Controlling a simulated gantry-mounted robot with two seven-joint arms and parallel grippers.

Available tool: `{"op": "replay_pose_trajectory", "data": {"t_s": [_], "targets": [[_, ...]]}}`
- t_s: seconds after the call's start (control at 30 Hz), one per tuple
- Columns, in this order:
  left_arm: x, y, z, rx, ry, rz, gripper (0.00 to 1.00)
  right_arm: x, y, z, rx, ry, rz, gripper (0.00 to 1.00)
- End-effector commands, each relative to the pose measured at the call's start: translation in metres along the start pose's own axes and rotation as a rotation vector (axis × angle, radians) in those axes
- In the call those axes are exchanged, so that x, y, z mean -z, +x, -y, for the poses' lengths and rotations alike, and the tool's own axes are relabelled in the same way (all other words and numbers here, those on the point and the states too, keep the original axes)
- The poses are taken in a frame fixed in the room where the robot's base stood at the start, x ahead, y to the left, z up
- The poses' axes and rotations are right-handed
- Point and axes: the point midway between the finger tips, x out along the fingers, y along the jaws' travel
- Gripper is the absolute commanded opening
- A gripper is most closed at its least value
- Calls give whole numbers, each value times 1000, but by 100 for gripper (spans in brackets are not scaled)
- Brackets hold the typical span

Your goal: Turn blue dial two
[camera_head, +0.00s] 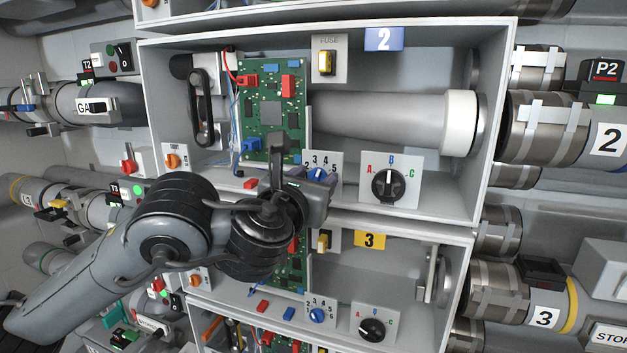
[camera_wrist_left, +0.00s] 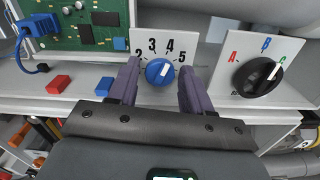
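The blue dial (camera_head: 317,174) sits on a white numbered plate (camera_head: 325,160) at the lower front of box 2, partly hidden by my left gripper (camera_head: 309,181) in the head view. In the left wrist view the blue dial (camera_wrist_left: 157,73) shows clearly, with a short white mark tilted up and right, toward the 4 and 5 side. The left gripper (camera_wrist_left: 159,68) is open, its two purple fingers on either side of the dial with a visible gap at each side. Contact with the plate cannot be told. My right gripper is not in view.
A black A-B-C dial (camera_head: 388,185) is close on the right. Red (camera_wrist_left: 58,84) and blue (camera_wrist_left: 104,86) blocks lie on the ledge left of the fingers. A green circuit board (camera_head: 272,110) stands behind. Box 3, with a yellow label (camera_head: 370,240), is below.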

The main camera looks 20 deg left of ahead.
Motion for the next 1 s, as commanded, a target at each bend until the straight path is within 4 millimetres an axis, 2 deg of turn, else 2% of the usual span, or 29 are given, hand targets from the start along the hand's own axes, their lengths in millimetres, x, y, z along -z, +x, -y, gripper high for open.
{"op": "replay_pose_trajectory", "data": {"t_s": [0.03,0.27,0.67,1.0], "targets": [[0,0,0,0,0,0,41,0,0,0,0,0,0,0],[0,0,0,0,0,0,6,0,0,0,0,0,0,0],[1,0,1,2,-73,0,5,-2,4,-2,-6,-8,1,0],[2,0,1,2,-331,-1,5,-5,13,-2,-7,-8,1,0]]}}
